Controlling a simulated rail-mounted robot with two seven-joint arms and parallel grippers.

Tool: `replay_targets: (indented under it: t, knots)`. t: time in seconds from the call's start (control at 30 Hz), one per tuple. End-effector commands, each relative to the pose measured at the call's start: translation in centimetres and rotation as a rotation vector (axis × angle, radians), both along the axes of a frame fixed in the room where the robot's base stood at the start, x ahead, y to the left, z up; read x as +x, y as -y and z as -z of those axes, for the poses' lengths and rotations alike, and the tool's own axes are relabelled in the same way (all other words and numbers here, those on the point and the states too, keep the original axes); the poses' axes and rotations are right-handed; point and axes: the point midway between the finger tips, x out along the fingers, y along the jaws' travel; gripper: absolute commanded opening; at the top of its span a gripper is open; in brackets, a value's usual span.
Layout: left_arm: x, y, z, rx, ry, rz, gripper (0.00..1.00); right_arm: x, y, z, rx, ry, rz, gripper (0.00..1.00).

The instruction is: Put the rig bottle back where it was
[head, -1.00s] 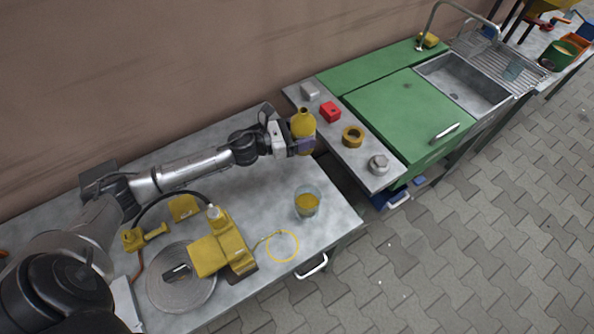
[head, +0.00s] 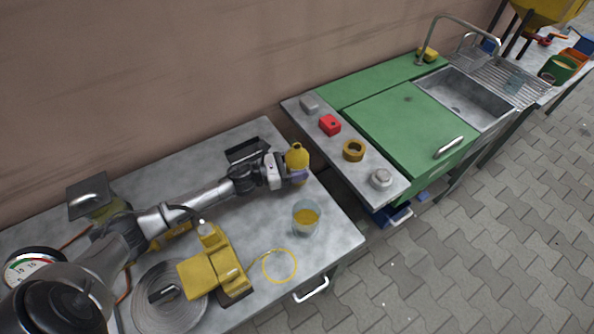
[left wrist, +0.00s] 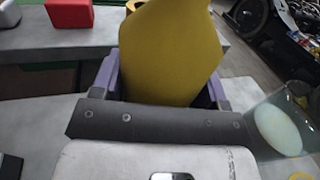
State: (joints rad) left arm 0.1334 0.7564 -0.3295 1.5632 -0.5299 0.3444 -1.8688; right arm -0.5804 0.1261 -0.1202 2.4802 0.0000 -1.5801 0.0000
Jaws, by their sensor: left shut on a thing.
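The rig bottle is taken to be the yellow bottle (head: 297,156), rounded with a small neck on top. My left gripper (head: 298,175) is shut on it near the right end of the grey table (head: 215,160). In the left wrist view the bottle (left wrist: 170,50) fills the middle between the purple fingers (left wrist: 158,82). It looks roughly upright; its base is hidden, so I cannot tell if it touches the table. My right gripper is not in view.
A glass with yellow liquid (head: 306,217) stands in front of the bottle. A yellow machine (head: 212,268) and a yellow ring (head: 279,266) lie nearer. A dark tray (head: 247,150) is behind the gripper.

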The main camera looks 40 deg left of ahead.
Motion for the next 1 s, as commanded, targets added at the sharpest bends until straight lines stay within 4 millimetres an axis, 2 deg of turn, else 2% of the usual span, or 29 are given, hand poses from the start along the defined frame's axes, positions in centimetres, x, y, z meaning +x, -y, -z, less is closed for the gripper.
replay_targets:
  t: [0.03, 0.17, 0.6, 0.63, 0.9, 1.0]
  knots:
    - [0.0, 0.0, 0.9, -0.003, -0.001, -0.001, 0.32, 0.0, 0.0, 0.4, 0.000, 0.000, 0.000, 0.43]
    - [0.0, 0.0, 2.1, -0.004, 0.000, -0.001, 0.32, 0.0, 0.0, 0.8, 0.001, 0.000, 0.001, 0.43]
    - [0.0, 0.0, 2.6, -0.002, 0.001, 0.000, 0.32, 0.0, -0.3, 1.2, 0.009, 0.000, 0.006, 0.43]
    - [0.0, 0.0, 2.7, -0.001, 0.000, 0.000, 0.69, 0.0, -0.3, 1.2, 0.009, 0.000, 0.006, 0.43]
    - [0.0, 0.0, 2.6, -0.001, -0.001, 0.000, 0.93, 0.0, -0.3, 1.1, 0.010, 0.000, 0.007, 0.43]
    - [0.0, 0.0, 2.6, -0.001, -0.001, 0.000, 0.93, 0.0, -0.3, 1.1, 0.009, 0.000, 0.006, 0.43]
